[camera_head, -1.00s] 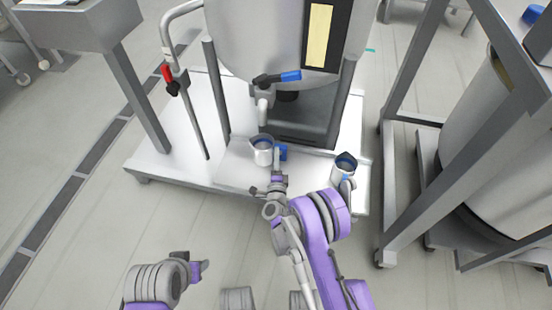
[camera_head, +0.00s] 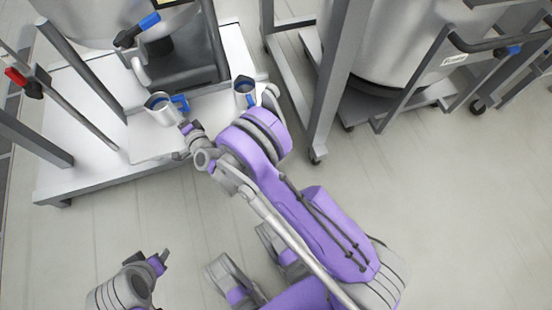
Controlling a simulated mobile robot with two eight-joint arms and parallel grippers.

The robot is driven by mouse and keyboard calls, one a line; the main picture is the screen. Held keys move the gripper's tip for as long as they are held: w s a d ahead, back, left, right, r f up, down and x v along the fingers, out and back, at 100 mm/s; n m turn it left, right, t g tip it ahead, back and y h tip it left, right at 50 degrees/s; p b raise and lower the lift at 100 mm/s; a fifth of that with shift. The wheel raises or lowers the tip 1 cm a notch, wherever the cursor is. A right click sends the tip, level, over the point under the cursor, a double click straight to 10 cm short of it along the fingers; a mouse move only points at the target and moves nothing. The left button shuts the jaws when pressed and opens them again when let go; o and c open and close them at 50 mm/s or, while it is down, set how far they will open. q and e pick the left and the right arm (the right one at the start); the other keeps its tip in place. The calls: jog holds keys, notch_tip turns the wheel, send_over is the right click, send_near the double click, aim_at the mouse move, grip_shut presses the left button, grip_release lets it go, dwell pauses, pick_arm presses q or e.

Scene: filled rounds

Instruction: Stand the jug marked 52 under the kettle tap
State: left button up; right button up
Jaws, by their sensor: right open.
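A metal jug with a blue handle (camera_head: 162,111) stands upright on the white platform, a little in front of the kettle tap (camera_head: 136,68). A second similar jug (camera_head: 245,95) stands to its right on the platform, partly behind my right arm. I cannot read a number on either jug. My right gripper (camera_head: 187,128) is open and empty, just in front of the first jug's handle; I cannot tell whether it touches. My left gripper (camera_head: 163,262) is at the lower left, away from the jugs; its jaws are too unclear to judge.
The kettle (camera_head: 82,18) rises at the top left above the white platform (camera_head: 75,172), with metal legs around it. A second vessel (camera_head: 385,50) in a grey wheeled frame stands to the right. The floor on the lower right is clear.

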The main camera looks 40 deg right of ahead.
jog(key=s+d+r+n+g+y, duration=0.3)
jog(key=s+r+n+g, duration=0.3)
jog(key=s+r+n, duration=0.55)
jog(key=s+d+n+g+h, duration=0.1)
jog(key=s+d+g, duration=0.1)
jog(key=s, duration=0.8)
jog(key=s+d+f+n+g+h, duration=0.1)
jog(key=s+d, duration=0.3)
jog(key=s, duration=0.5)
jog(key=s+d+f+n+g+h, duration=0.1)
jog(key=s+d+n+g, duration=0.1)
jog(key=s, duration=0.8)
jog(key=shift+s+d+f+g+h, duration=0.15)
jog(key=shift+s+d+g+h, duration=0.15)
jog(key=shift+d+g, duration=0.6)
